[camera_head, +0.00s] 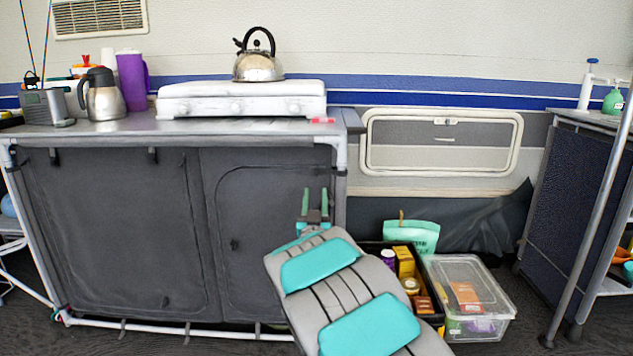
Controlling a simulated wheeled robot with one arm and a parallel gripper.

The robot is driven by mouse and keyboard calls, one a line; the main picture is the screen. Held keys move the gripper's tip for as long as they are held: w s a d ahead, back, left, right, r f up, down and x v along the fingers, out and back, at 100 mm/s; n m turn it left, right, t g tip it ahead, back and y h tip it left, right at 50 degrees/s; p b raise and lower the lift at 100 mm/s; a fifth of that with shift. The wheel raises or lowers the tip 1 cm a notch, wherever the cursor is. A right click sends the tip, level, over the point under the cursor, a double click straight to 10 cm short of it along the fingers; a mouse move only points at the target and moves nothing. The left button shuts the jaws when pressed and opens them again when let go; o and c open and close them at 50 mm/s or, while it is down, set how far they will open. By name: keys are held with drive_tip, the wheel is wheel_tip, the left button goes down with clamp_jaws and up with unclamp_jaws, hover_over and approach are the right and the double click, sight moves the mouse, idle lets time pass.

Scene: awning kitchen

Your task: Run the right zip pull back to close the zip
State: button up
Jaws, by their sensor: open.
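The dark grey fabric front of the camp kitchen cabinet (110,230) has two panels. The right panel (270,260) carries an arched zip line that curves up its left side and runs along the top. A small dark tab, seemingly the right zip pull (235,244), sits on the left part of this panel. Another small dark tab (165,301) is low on the left panel. My gripper (315,203) points up in front of the right panel's right side, with its two green fingers apart and nothing between them. It is well right of the right pull. My arm hides the panel's lower right corner.
On the worktop (245,128) stand a white stove (240,100) with a kettle (257,62), a steel jug (102,95) and a purple pitcher (132,82). A black crate (433,312) and a clear box (470,295) stand on the floor right of my arm. The floor before the left panel is clear.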

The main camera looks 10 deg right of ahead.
sight(317, 175)
drive_tip(key=shift+x, duration=3.8)
clamp_jaws()
